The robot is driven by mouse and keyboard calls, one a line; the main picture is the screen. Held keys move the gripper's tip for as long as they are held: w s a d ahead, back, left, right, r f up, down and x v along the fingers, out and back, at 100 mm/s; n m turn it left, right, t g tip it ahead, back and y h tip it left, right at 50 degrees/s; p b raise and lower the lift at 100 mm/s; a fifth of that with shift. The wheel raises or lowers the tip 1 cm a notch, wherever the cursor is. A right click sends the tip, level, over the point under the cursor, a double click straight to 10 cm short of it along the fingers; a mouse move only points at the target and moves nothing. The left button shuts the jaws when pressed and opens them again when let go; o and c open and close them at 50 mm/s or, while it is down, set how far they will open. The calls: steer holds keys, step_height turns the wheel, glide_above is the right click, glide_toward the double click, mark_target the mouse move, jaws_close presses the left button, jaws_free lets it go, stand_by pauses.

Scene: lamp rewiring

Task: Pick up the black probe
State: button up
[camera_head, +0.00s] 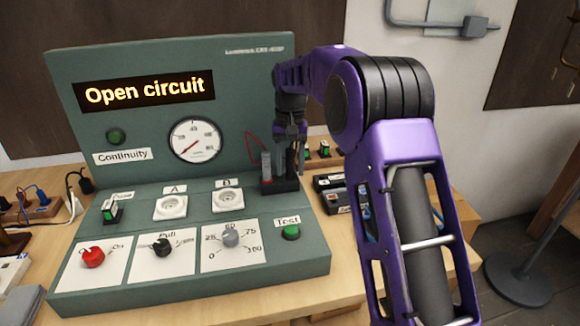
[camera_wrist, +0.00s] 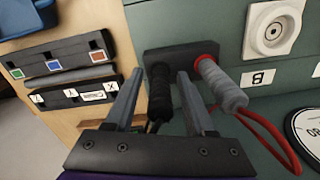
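The black probe (camera_wrist: 160,92) stands in a dark holder block (camera_wrist: 178,56). In the wrist view it lies between the two fingers of my gripper (camera_wrist: 159,75), with a gap on each side. My gripper is open. A grey probe with a red collar (camera_wrist: 222,84) and a red cable stands in the same holder, just right of my right finger. In the head view, my gripper (camera_head: 290,138) is over the holder (camera_head: 280,186) at the panel's right side. The grey probe (camera_head: 266,165) shows there, while the black probe is largely hidden by the gripper.
The green test panel (camera_head: 140,268) reads "Open circuit" on its display (camera_head: 145,91). It carries a gauge (camera_head: 194,140), sockets and knobs. Dark labelled trays (camera_wrist: 70,75) lie beside the holder. A red cable (camera_wrist: 275,135) loops near the grey probe.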

jaws_close()
steer(key=shift+r, duration=0.1)
